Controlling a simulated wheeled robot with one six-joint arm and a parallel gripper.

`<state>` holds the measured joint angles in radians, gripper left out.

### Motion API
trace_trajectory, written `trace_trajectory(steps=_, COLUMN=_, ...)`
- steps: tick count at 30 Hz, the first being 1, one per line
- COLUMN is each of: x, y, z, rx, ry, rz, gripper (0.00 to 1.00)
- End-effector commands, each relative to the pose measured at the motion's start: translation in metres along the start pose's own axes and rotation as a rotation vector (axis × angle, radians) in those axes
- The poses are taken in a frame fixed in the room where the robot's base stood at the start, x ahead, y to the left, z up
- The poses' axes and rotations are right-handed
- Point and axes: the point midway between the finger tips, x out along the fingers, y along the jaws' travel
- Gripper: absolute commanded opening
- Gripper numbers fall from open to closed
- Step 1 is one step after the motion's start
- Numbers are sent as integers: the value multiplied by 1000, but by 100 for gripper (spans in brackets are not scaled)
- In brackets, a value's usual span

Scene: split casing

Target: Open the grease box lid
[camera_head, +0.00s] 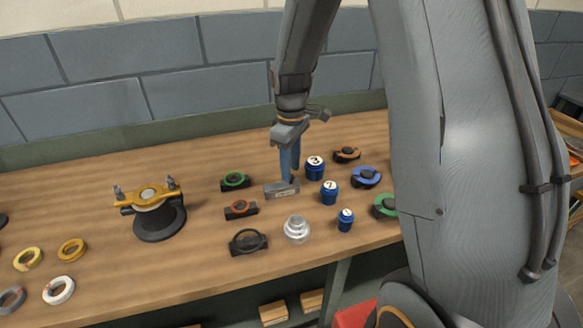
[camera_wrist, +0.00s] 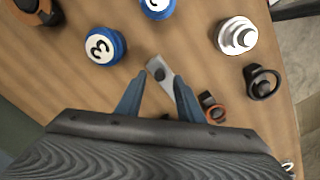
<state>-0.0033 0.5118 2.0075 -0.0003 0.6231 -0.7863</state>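The grease box is a small grey metal box (camera_head: 283,193) with a pale label on its front, standing mid-table. In the wrist view its grey top (camera_wrist: 157,63) shows with a dark round knob (camera_wrist: 160,74); the lid appears to be on. My gripper (camera_head: 289,176) points down just above the box. In the wrist view my gripper's (camera_wrist: 159,80) two blue fingers are apart, one on each side of the knob. Whether a finger touches the box or knob I cannot tell. The near part of the box is hidden behind my gripper.
Blue numbered jars (camera_head: 329,192) stand close right of the box. A silver stepped part (camera_head: 297,230) stands in front. Green (camera_head: 235,181) and orange (camera_head: 240,208) ringed holders sit left. A yellow-clamped fixture (camera_head: 155,205) stands farther left, with clear wood between.

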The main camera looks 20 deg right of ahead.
Motion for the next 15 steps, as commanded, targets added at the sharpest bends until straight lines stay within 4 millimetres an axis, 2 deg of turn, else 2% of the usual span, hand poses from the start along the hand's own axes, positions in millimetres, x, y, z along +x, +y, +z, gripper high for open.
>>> trace_trajectory(steps=6, x=17, y=1, z=1, rx=3, ry=0, rz=0, gripper=34)
trace_trajectory(steps=15, x=20, y=2, z=2, rx=5, ry=0, rz=1, gripper=34)
